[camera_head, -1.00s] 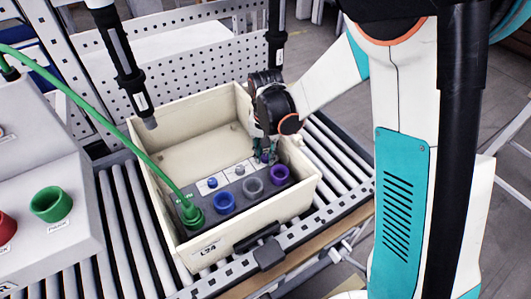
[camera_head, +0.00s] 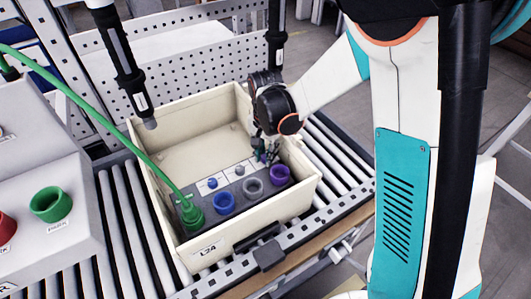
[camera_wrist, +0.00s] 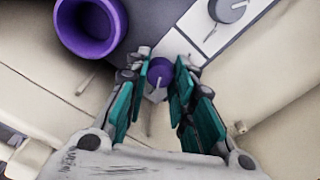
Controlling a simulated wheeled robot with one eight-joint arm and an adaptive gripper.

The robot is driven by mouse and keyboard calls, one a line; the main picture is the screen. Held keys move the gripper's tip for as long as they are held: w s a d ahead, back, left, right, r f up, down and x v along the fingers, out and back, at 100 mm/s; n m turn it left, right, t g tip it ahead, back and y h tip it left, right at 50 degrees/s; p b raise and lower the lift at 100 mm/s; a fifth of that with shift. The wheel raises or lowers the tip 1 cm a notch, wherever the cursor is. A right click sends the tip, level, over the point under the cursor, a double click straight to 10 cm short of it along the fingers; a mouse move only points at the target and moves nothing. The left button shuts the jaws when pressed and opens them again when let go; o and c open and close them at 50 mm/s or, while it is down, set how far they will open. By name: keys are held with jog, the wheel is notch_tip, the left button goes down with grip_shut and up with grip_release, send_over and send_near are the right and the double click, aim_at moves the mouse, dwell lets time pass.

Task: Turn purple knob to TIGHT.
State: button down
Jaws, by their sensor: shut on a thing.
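The purple knob (camera_wrist: 160,71) sits on the grey panel between my fingertips in the wrist view. Its pointer faces the bottom of that view, toward my palm. My gripper (camera_wrist: 160,80) is shut on the knob, with a teal pad on each side; it also shows in the head view (camera_head: 265,155). There the gripper covers most of the knob. A white label strip (camera_wrist: 187,48) lies beside the knob in the wrist view, and no lettering is readable on it.
A cream crate (camera_head: 205,248) walls in the panel closely. Purple (camera_head: 280,175), grey (camera_head: 253,187) and blue (camera_head: 224,203) sockets stand near the knobs. A green cable plug (camera_head: 192,215) is on the left. A black screwdriver (camera_head: 125,65) hangs above the crate.

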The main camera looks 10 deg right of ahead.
jog(key=c, duration=1.3)
grip_release()
notch_tip(320, 180, up, 12)
jog(key=s+d+r+n+t, duration=0.2)
jog(key=s+d, duration=0.1)
jog(key=s, duration=0.3)
jog(key=s+d+r+n+t, duration=0.2)
jog(key=s+d+r+n, duration=0.1)
jog(key=s, duration=0.4)
jog(key=s+d+r+n+t, duration=0.2)
jog(key=s+d+t, duration=0.1)
jog(key=s+d, duration=0.2)
jog(key=shift+s+d+r+n, duration=0.1)
jog(key=shift+s+r+n, duration=0.1)
jog(key=shift+s, duration=0.15)
jog(key=shift+s+d+r+n, duration=0.1)
jog(key=shift+s+n, duration=0.1)
jog(key=shift+s, duration=0.1)
